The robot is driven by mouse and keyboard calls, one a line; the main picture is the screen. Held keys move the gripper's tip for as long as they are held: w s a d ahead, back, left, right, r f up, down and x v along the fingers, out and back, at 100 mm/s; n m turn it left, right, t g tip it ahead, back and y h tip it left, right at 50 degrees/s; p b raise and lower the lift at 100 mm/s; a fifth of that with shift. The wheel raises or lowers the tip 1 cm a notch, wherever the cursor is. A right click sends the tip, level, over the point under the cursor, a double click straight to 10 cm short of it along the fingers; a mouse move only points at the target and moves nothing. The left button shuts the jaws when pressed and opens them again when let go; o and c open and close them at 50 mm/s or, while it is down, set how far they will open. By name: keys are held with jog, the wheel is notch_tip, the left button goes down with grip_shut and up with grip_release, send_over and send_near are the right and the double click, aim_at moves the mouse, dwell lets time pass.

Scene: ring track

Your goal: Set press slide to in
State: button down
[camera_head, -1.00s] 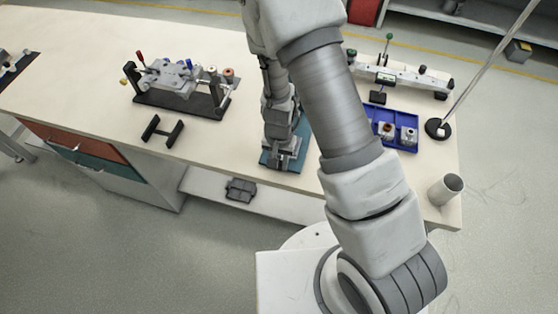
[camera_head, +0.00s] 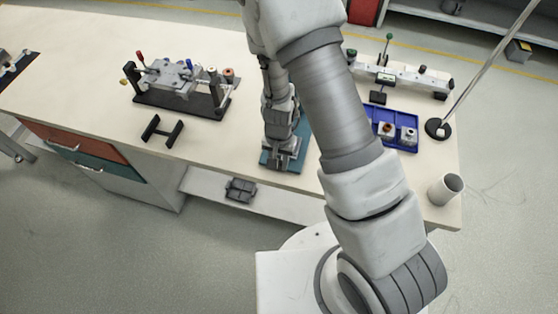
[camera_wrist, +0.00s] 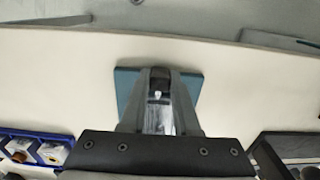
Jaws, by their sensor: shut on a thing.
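The press stands on a teal base plate (camera_head: 296,163) near the front edge of the workbench. The same plate (camera_wrist: 128,87) shows in the wrist view. My gripper (camera_head: 284,150) is down over the plate and hides most of the press in the head view. In the wrist view my gripper (camera_wrist: 160,78) has its grey fingers shut on the press slide (camera_wrist: 158,118), a part with a shiny metal face and a dark top. The fingers hide its sides, and I cannot tell how far in the slide is.
A clamp fixture (camera_head: 180,82) and a small black stand (camera_head: 162,131) are to the left. Bare benchtop lies on both sides of the plate.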

dwell(0.4)
jog(key=w+d, duration=0.1)
jog(key=w, duration=0.4)
jog(key=w+d, duration=0.1)
jog(key=w, duration=0.1)
jog(key=shift+w+d, duration=0.5)
jog(key=shift+w, duration=0.25)
jog(key=c, duration=0.7)
grip_release()
jog(key=shift+w, duration=0.1)
jog(key=shift+o, duration=0.3)
notch_tip(320, 180, up, 18)
jog(key=shift+f, duration=0.25)
jog(key=shift+p, duration=0.3)
